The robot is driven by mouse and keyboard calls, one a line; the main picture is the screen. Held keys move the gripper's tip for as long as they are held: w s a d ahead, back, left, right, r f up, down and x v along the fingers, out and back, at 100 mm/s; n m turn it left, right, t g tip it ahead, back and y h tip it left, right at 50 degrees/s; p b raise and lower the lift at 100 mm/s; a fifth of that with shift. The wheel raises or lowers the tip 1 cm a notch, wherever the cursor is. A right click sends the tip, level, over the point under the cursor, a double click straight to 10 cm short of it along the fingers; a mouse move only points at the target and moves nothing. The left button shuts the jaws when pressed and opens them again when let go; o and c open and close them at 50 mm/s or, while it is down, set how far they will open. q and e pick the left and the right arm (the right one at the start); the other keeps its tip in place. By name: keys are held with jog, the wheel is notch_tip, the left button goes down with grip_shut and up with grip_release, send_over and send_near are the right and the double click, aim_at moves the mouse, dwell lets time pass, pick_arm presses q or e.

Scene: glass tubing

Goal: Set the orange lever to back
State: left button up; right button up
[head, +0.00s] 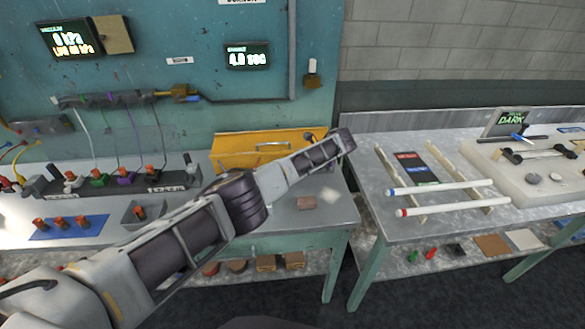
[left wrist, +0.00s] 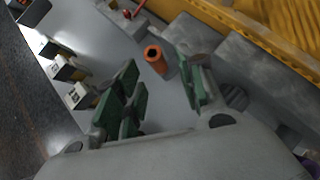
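In the left wrist view, an orange lever (left wrist: 155,58) shows as a short cylinder with a dark hollow in its end, standing over a grey surface. My left gripper (left wrist: 162,82) is open, its green-padded fingers on either side of the lever's line. Gaps show between lever and fingers; I see no grip. In the head view, my left arm crosses the bench, and I cannot make out its gripper. I cannot tell which of the small orange-red knobs there is this lever. My right gripper is in neither view.
A yellow box (head: 232,150) stands at the back of the left bench and fills the wrist view's upper right (left wrist: 285,35). Several coloured valves (head: 98,178) line the bench's left side. The right bench (head: 375,225) carries two white tubes (head: 455,187) on rails.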

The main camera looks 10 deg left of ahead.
pick_arm(q)
jog(key=v, duration=1)
jog(key=shift+d, duration=0.1)
jog(key=shift+s, duration=0.1)
